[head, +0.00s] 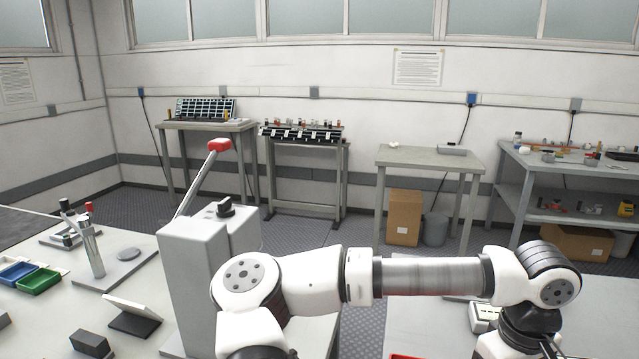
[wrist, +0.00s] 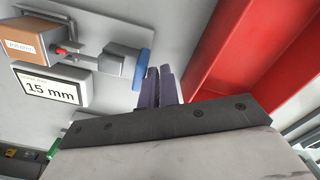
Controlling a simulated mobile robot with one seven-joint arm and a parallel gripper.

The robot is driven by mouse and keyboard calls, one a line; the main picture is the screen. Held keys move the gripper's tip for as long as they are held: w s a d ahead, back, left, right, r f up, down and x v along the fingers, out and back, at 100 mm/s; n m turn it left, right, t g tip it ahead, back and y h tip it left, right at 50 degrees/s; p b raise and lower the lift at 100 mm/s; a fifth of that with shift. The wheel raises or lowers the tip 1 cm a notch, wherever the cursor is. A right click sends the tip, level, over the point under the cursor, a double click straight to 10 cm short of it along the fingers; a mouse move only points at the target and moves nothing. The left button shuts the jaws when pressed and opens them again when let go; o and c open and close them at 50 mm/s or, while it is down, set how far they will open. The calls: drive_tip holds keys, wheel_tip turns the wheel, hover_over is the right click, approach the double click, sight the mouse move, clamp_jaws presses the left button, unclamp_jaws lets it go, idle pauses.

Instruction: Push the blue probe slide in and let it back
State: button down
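In the wrist view, the blue round end (wrist: 143,69) of the probe slide sits on a grey slide body (wrist: 120,55). A thin rod with a red tip (wrist: 62,51) points from the slide toward a brown labelled block (wrist: 35,45) at the left. My gripper (wrist: 160,70) has its two dark fingers close together with nothing seen between them. The fingertips are right beside the blue end, on its right side; I cannot tell whether they touch it. The head view shows my arm reaching right, but the fingers and the probe slide do not show there.
A display reading 15 mm (wrist: 50,88) stands beside the slide. A red-walled tray (wrist: 228,50) lies close on the gripper's right. In the head view, a grey machine with a red-knobbed lever (head: 219,145) stands left of my arm. Several benches line the back wall.

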wheel_tip(320, 180, up, 7)
drive_tip(key=p, duration=0.4)
drive_tip(key=shift+r, duration=0.2)
